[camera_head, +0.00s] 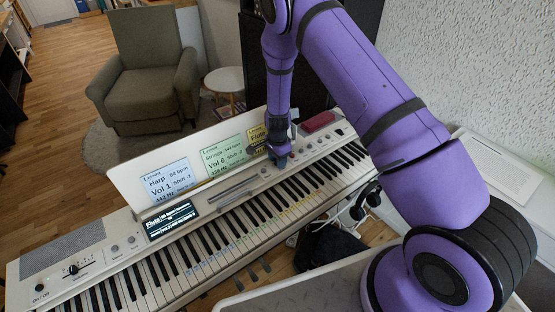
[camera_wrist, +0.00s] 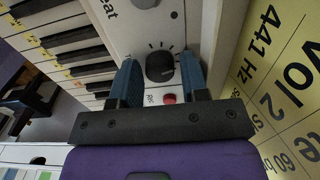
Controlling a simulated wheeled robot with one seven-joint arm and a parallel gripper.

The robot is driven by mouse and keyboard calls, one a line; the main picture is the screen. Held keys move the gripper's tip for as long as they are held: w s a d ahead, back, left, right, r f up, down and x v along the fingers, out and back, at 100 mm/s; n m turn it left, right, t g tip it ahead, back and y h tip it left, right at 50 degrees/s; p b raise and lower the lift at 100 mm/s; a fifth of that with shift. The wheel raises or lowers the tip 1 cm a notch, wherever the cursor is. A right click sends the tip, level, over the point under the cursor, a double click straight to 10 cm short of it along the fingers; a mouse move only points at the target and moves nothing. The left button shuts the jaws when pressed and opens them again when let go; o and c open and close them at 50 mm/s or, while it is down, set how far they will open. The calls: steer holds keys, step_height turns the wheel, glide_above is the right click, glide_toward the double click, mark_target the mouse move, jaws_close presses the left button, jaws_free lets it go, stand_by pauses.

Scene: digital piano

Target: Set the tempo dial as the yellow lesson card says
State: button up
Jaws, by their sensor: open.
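The yellow lesson card (camera_head: 256,137) stands on the music rest, partly hidden by my arm; "Flute" shows on it. In the wrist view the yellow card (camera_wrist: 288,75) shows "441 Hz", "Vol 2" and a cut-off "60 b". A black round dial (camera_wrist: 159,67) with tick marks sits on the white panel; its name is not readable, so I cannot tell if it is the tempo dial. My gripper (camera_wrist: 160,73) is open, with a blue finger on each side of this dial. In the head view my gripper (camera_head: 280,156) is low over the panel, hiding the dial.
A red button (camera_wrist: 169,98) lies near the dial. The display (camera_head: 171,218) shows "Flute" and smaller text. A blue card (camera_head: 170,180) and a green card (camera_head: 224,156) stand on the rest. Keys (camera_head: 215,250) run along the front.

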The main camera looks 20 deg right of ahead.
steer(key=c, duration=0.6)
steer(key=shift+c, duration=0.2)
steer(key=shift+n, duration=0.3)
steer(key=n, duration=0.3)
steer(key=shift+n, duration=0.3)
steer(key=n, duration=0.4)
steer(key=shift+n, duration=0.3)
steer(key=n, duration=0.4)
steer(key=shift+n, duration=2.5)
